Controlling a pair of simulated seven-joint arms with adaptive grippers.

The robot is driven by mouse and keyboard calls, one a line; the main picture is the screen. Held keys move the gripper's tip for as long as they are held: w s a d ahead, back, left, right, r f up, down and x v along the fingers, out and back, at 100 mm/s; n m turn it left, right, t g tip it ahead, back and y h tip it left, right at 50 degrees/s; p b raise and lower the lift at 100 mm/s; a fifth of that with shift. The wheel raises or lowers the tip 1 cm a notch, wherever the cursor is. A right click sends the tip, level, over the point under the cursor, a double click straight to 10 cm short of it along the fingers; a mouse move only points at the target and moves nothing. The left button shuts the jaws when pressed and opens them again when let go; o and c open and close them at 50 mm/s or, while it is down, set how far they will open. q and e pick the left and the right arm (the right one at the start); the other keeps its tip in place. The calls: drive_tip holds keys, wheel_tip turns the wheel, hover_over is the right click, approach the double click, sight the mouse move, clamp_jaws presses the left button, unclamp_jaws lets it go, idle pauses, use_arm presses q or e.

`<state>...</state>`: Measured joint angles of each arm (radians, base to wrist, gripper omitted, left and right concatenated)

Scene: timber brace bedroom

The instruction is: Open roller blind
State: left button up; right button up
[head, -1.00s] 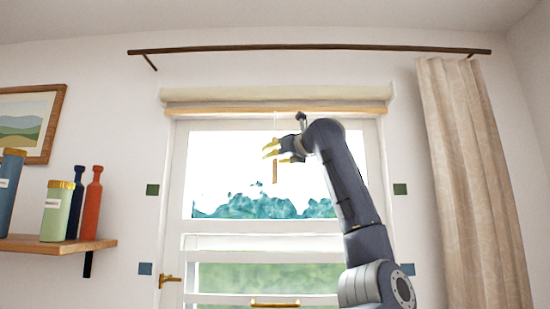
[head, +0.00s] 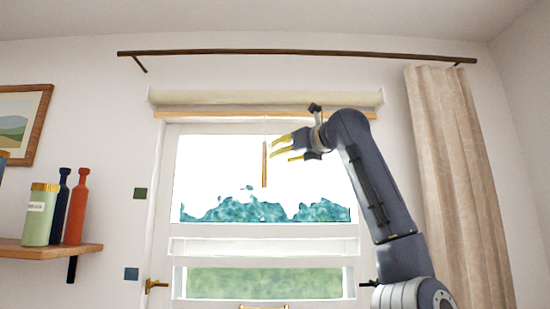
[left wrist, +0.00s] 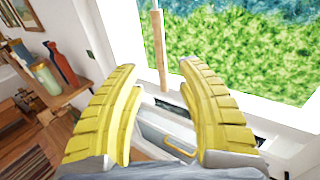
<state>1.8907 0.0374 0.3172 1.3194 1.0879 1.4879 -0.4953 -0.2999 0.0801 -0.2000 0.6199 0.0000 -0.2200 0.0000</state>
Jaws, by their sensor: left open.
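The cream roller blind (head: 215,98) is rolled up above the window, with its wooden bottom bar (head: 200,115) just under the roll. The glass below is uncovered. A thin cord hangs from the blind and ends in a wooden pull (head: 264,165) in front of the glass. My left gripper (head: 284,148) has yellow fingers spread open just right of the pull and appears apart from it. In the left wrist view, the pull (left wrist: 159,50) stands in the gap between the open fingertips (left wrist: 158,66), beyond them. My right gripper is not in view.
A wooden shelf (head: 45,250) with a green jar (head: 40,215) and bottles is on the left wall. A curtain (head: 455,190) hangs at the right from a dark rod (head: 300,54). The window has a brass handle (head: 157,284) at lower left.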

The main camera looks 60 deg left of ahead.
use_arm(q)
drive_tip(key=shift+d, duration=1)
